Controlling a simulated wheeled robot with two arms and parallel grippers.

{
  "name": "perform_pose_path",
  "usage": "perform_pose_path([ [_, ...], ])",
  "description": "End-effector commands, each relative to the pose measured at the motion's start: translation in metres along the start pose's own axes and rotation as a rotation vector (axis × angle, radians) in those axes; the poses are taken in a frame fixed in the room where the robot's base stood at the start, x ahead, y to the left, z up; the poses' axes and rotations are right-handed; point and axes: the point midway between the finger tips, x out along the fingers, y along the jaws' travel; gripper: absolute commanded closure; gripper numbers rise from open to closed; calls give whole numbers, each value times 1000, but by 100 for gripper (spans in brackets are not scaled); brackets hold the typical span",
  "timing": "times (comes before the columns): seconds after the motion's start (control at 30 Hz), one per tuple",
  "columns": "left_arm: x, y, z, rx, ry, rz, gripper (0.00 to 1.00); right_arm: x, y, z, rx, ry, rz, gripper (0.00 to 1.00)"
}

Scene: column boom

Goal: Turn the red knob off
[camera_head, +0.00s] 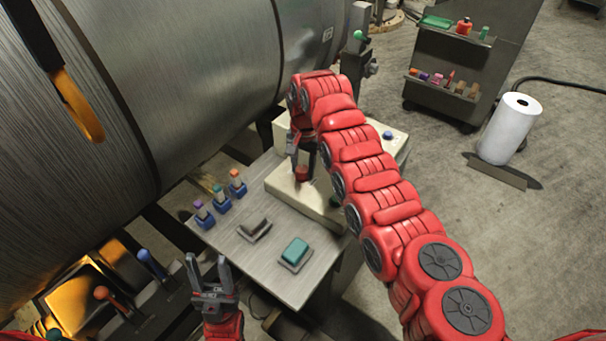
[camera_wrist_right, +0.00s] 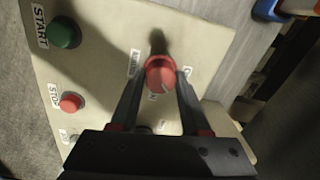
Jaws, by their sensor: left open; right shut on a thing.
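The red knob (camera_head: 302,173) is on a cream control box (camera_head: 283,184) on the grey table. In the right wrist view the red knob (camera_wrist_right: 160,73) has a pale pointer mark on its lower right side, with partly hidden labels around it. My right gripper (camera_head: 304,158) reaches down over the box. In the wrist view its fingers (camera_wrist_right: 159,84) are on either side of the knob and shut on it. My left gripper (camera_head: 207,264) is open and empty in front of the table's near left edge.
A green START button (camera_wrist_right: 63,32) and a red STOP button (camera_wrist_right: 70,102) are beside the knob. On the table are a teal button (camera_head: 295,251), a dark rocker switch (camera_head: 255,228) and several small coloured toggles (camera_head: 220,200). A big metal cylinder (camera_head: 200,70) fills the left.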

Motion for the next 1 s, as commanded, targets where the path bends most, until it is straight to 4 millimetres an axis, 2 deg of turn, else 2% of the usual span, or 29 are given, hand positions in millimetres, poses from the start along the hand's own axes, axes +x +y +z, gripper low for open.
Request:
perform_pose_path([
  [0.03,-10,0,2,0,0,0,50,4,0,-1,-43,0,-1,100],
  [0.1,-16,1,3,0,0,0,50,4,0,-1,-109,-3,-1,100],
  [0.4,-34,2,6,0,0,0,50,2,-1,-1,-392,-13,-1,100],
  [0.7,-35,2,6,0,0,0,50,-1,-1,0,-632,-25,0,100],
  [1.0,-33,2,6,0,0,0,50,-1,-2,0,-774,-28,-1,100],
])
